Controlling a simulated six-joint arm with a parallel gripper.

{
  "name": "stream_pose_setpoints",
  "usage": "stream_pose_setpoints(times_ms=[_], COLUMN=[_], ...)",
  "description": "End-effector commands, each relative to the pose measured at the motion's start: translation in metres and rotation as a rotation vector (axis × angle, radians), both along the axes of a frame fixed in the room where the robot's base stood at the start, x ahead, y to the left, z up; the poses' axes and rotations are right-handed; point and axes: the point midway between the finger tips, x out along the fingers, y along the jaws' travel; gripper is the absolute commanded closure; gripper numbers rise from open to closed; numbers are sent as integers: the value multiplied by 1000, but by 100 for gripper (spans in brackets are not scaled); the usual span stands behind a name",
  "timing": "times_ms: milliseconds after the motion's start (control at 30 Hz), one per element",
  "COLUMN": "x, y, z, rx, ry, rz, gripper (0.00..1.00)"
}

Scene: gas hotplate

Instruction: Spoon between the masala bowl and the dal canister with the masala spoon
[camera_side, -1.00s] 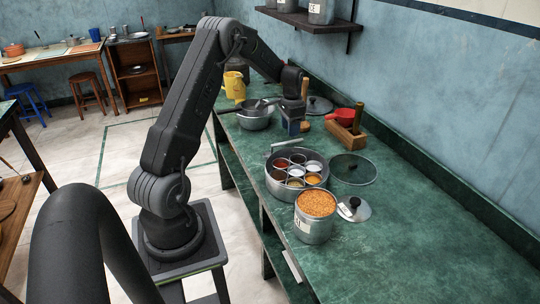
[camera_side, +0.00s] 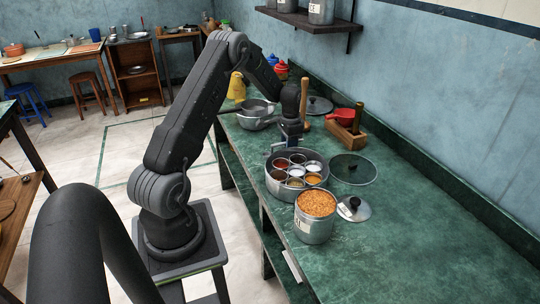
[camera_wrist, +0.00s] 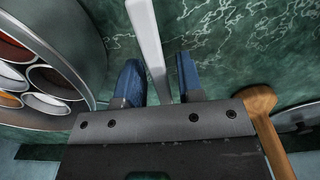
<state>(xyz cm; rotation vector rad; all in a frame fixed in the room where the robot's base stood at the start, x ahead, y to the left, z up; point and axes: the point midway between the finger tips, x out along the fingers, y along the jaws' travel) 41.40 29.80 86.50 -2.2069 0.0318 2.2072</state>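The masala bowl (camera_side: 279,188) is a round steel tin holding several small cups of coloured spices. It shows at the left of the wrist view (camera_wrist: 90,60). The dal canister (camera_side: 312,229), steel and full of orange lentils, stands in front of it with its top open. The masala spoon (camera_wrist: 148,35) shows in the wrist view as a pale metal handle; its far end is out of view. My gripper (camera_wrist: 160,75) is open around the handle, with a blue finger on each side and gaps visible. In the side view, my gripper (camera_side: 290,140) is low behind the masala bowl.
A wooden handle (camera_wrist: 262,105) is close to the right of my gripper. A glass lid (camera_side: 353,169) and a small knobbed lid (camera_side: 354,209) lie right of the tin. A pan (camera_side: 256,117) and a wooden box (camera_side: 347,138) stand behind. The counter's front right is clear.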

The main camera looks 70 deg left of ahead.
Motion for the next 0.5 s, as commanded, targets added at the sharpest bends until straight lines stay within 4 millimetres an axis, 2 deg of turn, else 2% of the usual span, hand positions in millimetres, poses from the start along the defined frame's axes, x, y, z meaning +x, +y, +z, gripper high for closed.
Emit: stream_pose_setpoints(times_ms=[67, 333, 500], x=[0, 0, 0], y=[0, 0, 0], z=[0, 0, 0], rx=[0, 0, 0], ry=[0, 0, 0], rz=[0, 0, 0], gripper=[74, 99, 100])
